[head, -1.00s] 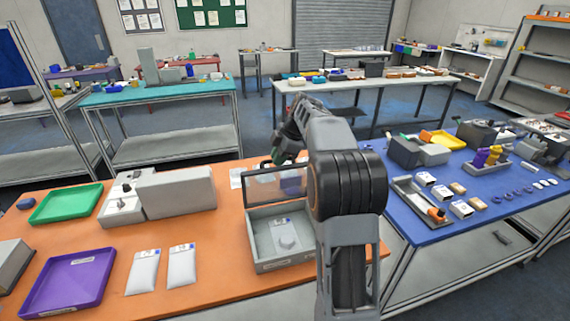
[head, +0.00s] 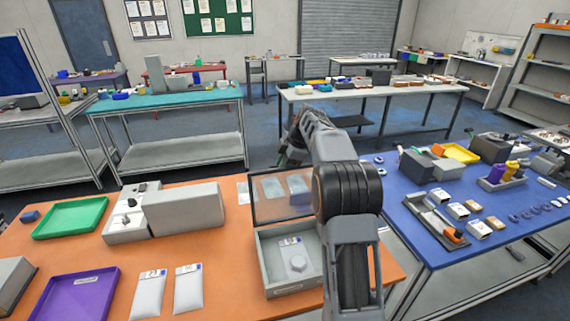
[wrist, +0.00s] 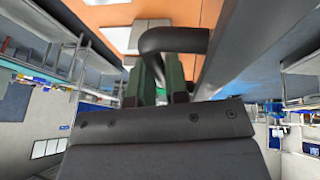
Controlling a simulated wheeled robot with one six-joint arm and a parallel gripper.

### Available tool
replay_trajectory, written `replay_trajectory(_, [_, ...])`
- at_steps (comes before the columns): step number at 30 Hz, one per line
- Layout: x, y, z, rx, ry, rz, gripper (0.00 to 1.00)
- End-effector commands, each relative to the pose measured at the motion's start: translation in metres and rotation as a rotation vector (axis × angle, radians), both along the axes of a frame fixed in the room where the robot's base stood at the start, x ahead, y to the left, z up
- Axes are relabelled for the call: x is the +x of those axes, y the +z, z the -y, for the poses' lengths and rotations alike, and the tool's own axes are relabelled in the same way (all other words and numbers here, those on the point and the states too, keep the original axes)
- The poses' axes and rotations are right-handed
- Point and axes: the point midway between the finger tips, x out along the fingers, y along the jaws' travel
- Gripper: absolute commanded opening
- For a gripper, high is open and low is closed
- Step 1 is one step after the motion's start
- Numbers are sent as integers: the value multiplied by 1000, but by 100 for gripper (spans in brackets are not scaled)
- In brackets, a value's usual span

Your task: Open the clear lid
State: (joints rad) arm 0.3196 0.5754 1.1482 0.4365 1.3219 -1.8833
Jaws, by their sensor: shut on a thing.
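The clear lid (head: 268,211) has a dark frame and stands raised at the back edge of a grey box (head: 268,262) on the orange table. The box is open at the top, and a pale packet with a round knob-like part (head: 297,262) lies inside. My gripper (head: 287,158) is behind the lid's top edge, partly hidden by my arm. In the wrist view, the green fingers of my gripper (wrist: 162,78) are shut on a dark curved handle (wrist: 175,38). The handle's join to the lid is not clear.
On the orange table (head: 225,245) are a grey device (head: 183,209), a green tray (head: 70,218), a purple tray (head: 75,298) and two white packets (head: 150,294). Pale packets show through the lid. A blue table (head: 415,255) with several items stands right, across a gap.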

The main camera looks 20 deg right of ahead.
Motion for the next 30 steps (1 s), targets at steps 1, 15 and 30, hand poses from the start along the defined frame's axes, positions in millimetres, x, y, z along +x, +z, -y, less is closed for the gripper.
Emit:
replay_trajectory(1, [-2,-8,-1,3,8,-17,0])
replay_trajectory(15, [-1,-4,-1,1,4,-9,40])
replay_trajectory(30, [-7,25,10,0,3,-1,40])
